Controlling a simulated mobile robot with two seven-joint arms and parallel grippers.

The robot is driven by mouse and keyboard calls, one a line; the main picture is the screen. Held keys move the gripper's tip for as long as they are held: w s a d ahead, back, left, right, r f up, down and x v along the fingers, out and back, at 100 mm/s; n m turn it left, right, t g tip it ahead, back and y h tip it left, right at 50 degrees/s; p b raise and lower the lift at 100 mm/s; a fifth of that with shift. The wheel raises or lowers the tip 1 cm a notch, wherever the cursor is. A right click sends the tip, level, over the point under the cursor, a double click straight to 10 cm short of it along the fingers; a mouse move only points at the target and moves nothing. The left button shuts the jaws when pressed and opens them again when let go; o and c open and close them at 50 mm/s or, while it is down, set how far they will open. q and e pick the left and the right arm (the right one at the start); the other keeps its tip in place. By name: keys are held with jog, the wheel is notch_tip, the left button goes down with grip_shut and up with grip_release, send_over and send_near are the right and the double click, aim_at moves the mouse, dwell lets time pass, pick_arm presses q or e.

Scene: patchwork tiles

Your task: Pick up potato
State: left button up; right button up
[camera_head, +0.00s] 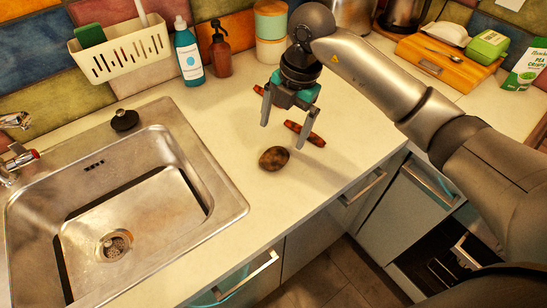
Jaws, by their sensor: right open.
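A brown, dark-mottled potato (274,158) lies on the pale countertop between the sink and the counter's front edge. My right gripper (293,133) is above the counter, pointing down, just behind and to the right of the potato. Its two fingers are spread wide and hold nothing; they look apart from the potato. A reddish-brown elongated item (305,133) lies on the counter behind the fingers, and part of it is hidden by them. My left gripper is not in the view.
A steel sink (225,190) is at left, with a black stopper (124,120) behind it. A blue bottle (188,52), brown pump bottle (220,52) and canisters (271,20) stand along the wall. A wooden board (450,70) is at back right.

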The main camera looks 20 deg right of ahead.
aim_at(276, 153)
jog(key=f, duration=0.3)
jog(key=a+f, duration=0.1)
jog(key=f, duration=0.5)
jog(key=shift+w+a+f, duration=0.1)
jog(key=shift+w+a, duration=0.15)
jog(key=shift+w, duration=0.05)
jog(key=c, duration=1.5)
